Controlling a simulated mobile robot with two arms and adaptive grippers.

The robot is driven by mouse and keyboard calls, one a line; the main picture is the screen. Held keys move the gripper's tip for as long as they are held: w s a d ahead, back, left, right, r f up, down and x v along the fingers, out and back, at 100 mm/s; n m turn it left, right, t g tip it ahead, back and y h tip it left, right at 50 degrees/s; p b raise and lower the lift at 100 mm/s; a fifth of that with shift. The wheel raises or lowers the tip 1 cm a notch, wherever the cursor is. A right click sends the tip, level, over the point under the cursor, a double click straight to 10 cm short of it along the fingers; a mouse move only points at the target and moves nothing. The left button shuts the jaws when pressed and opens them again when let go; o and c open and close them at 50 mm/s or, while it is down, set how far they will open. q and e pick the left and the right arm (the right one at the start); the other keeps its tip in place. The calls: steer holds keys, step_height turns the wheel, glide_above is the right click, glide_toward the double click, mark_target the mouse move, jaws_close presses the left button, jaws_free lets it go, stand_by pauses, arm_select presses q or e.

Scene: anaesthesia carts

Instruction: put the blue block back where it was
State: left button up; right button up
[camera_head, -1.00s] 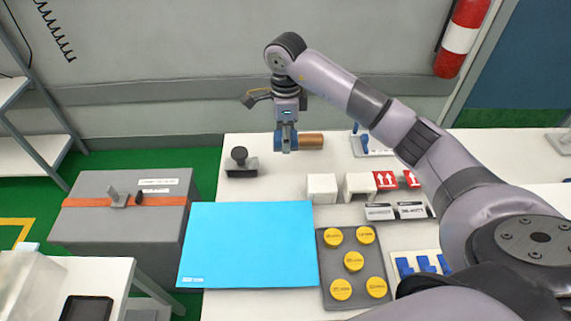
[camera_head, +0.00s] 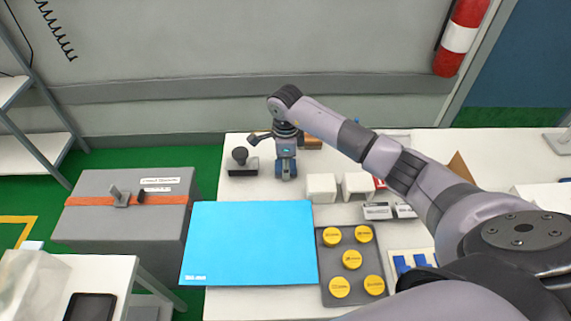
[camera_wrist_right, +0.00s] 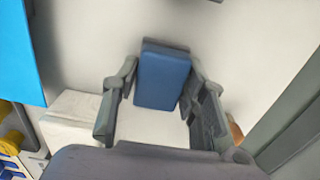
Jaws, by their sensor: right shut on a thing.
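The blue block (camera_wrist_right: 163,78) is between the fingers of my right gripper (camera_wrist_right: 160,105) in the wrist view. The gripper is shut on it. In the head view my right gripper (camera_head: 286,172) points down low over the back left of the white table (camera_head: 232,218), just right of the black-knobbed stamp (camera_head: 241,160). The block is mostly hidden by the fingers there. I cannot tell whether it touches the tabletop. My left gripper is not in view.
A blue sheet (camera_head: 249,243) lies in front of the gripper. White blocks (camera_head: 321,187) stand to its right. A brown cylinder (camera_head: 313,142) lies behind it. A grey tray with yellow discs (camera_head: 333,265) and a white holder with blue pieces (camera_head: 394,282) are at the front.

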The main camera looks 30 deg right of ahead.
steer(key=shift+f, duration=0.15)
steer(key=o, duration=1.2)
steer(key=shift+r, duration=0.2)
step_height(320, 180, up, 12)
steer(key=b, duration=0.2)
